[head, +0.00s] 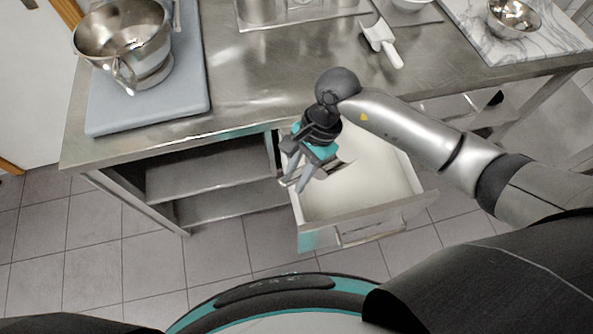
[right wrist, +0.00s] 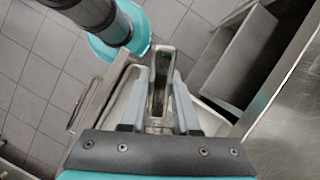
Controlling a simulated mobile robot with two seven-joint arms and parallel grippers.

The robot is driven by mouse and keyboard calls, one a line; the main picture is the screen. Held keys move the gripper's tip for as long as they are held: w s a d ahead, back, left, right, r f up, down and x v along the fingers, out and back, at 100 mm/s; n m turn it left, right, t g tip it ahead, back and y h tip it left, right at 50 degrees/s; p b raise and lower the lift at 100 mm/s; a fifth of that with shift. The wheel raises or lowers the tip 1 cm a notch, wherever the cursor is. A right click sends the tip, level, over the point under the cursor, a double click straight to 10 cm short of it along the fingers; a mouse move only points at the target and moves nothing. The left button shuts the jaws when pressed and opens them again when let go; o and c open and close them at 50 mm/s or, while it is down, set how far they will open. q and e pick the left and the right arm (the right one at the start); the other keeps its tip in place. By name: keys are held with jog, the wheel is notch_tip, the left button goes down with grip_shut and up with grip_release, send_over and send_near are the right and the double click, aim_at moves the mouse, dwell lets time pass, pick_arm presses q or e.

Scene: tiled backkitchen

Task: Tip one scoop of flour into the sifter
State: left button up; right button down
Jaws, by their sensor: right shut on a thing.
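My right gripper (head: 298,183) hangs over the open drawer (head: 417,170), near its left wall. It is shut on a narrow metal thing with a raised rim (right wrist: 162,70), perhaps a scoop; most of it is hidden. The drawer's inside is pale and smooth; I cannot tell flour from bare lining. A shiny steel vessel with a looped front handle (head: 122,35), which looks like the sifter, stands at the far left of the counter, well away from the gripper. A white scoop (head: 381,42) lies on the counter. My left gripper is not in view.
The vessel stands on a blue-grey board (head: 190,95). A marble slab (head: 480,38) with a small steel bowl (head: 513,18) is at the right. Steel containers (head: 262,10) stand at the back. The counter's front edge lies beside my right arm; its front middle is clear.

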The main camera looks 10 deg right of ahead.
jog(key=shift+f+b, duration=1)
jog(key=shift+f, duration=0.5)
jog(key=b, duration=0.4)
send_over(297, 199)
notch_tip(297, 199, down, 5)
jog(key=shift+w+d+f+b, duration=0.2)
jog(key=shift+d+f+b, duration=0.15)
jog(key=shift+f+b, duration=0.1)
jog(key=shift+w+d+f+b, duration=0.2)
jog(key=shift+d+f+b, duration=0.1)
jog(key=shift+f+b, duration=0.15)
jog(key=shift+f+b, duration=0.3)
jog(key=shift+d, duration=0.1)
jog(key=shift+w+d+r+b, duration=0.1)
jog(key=shift+w+d+b, duration=0.2)
jog(key=shift+d, duration=0.15)
